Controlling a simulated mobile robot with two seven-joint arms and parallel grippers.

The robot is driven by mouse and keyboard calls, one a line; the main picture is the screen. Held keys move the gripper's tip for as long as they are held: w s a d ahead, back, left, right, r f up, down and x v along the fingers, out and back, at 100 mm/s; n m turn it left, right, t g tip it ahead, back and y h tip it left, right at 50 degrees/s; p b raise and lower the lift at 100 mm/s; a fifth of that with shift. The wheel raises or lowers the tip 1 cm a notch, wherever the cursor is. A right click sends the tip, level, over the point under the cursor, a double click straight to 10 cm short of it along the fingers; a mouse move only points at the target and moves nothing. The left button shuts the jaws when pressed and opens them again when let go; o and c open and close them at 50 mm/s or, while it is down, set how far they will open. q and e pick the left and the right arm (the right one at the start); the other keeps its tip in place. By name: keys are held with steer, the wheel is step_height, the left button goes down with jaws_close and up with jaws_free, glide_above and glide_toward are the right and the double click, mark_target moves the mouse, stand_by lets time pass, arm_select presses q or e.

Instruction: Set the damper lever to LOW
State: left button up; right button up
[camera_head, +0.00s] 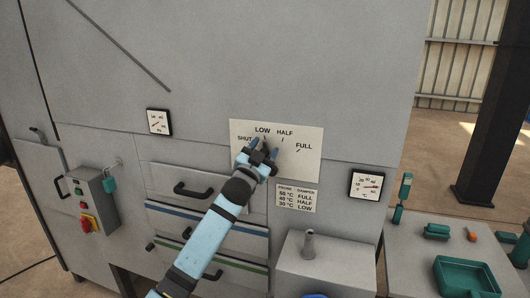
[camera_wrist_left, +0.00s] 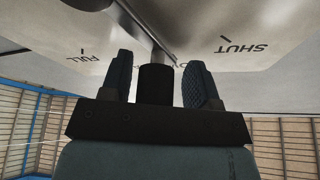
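The damper's label plate (camera_head: 305,165) on the grey cabinet reads SHUT, LOW, HALF and FULL from left to right. My left gripper (camera_head: 263,149) is in front of it, just below the word LOW, and hides most of the lever. In the left wrist view, the metal lever (camera_wrist_left: 152,38) comes down from the plate to a black grip (camera_wrist_left: 155,82). The two blue fingers of my left gripper (camera_wrist_left: 158,82) stand on either side of the black grip, with narrow gaps visible. The lever's exact mark is hidden; it appears near LOW. My right gripper is not in view.
A small probe and damper table (camera_head: 297,198) is below the plate. A gauge (camera_head: 367,184) is to its right, another gauge (camera_head: 158,122) to the left. Drawers with handles (camera_head: 193,189) lie under my arm. A grey box with a peg (camera_head: 309,243) stands at lower right, beside a green tray (camera_head: 466,277).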

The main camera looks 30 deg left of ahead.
arm_select(q)
steer(key=shift+f, duration=0.25)
steer(key=shift+s+d+f, duration=0.1)
steer(key=shift+s+d, duration=0.05)
steer(key=a+b+v, duration=0.1)
steer(key=b+v, duration=0.2)
steer(key=v, duration=1)
steer(key=shift+s+d+b, duration=0.2)
steer(key=shift+d+b, duration=0.1)
steer(key=shift+d, duration=0.05)
